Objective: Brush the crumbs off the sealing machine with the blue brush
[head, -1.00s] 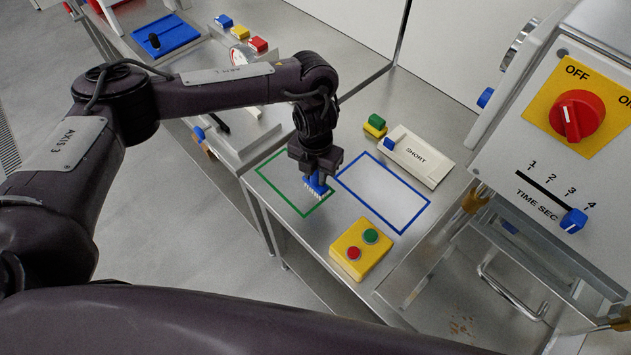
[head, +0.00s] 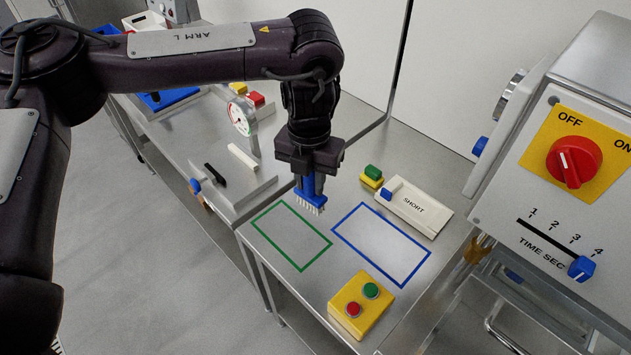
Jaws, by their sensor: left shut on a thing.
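My left gripper (head: 310,170) is shut on the blue brush (head: 311,197). The brush hangs with its pale bristles pointing down, above the metal table near the top corner of the green outline. The sealing machine (head: 545,190) stands at the right, with a red OFF/ON knob (head: 574,162) on a yellow plate and a blue TIME SEC slider (head: 581,268). I cannot make out crumbs on the machine in this view. My right gripper is not in view.
A green outline (head: 301,262) and a blue outline (head: 400,281) mark the metal table (head: 345,232). A yellow button box (head: 361,306) stands in front. A scale with a dial (head: 238,118) is at the left.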

